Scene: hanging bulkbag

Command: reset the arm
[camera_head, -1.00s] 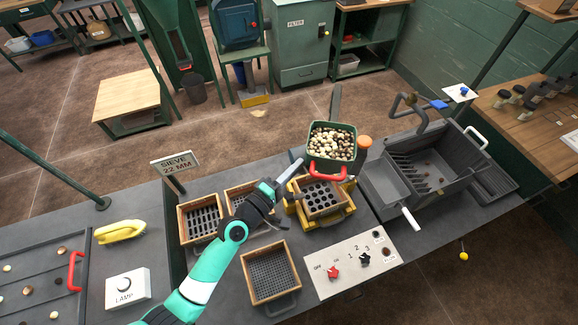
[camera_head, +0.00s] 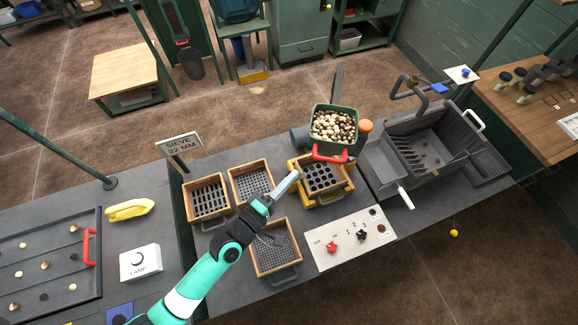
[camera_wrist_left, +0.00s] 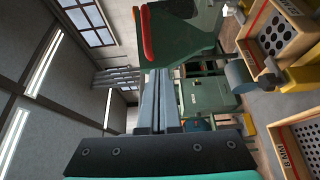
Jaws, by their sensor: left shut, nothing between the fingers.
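My left gripper (camera_head: 287,184) is shut and empty. Its arm comes in from the lower left, and its tip is over the bench just left of the yellow sieve shaker (camera_head: 337,192). In the left wrist view its closed fingers (camera_wrist_left: 158,100) point away from the camera with nothing between them. The green hopper (camera_head: 333,129) full of pale and dark pebbles, with a red handle, stands above and right of the gripper tip. It also shows in the left wrist view (camera_wrist_left: 178,35), close to the fingers. My right gripper is not in view.
Wooden-framed sieves stand at the left (camera_head: 208,198), middle (camera_head: 252,181) and front (camera_head: 275,250), the front one partly under my arm. A white switch panel (camera_head: 348,240) lies to the right. A grey riffle box (camera_head: 430,150) is further right. A lamp box (camera_head: 140,262) and yellow brush (camera_head: 130,209) are left.

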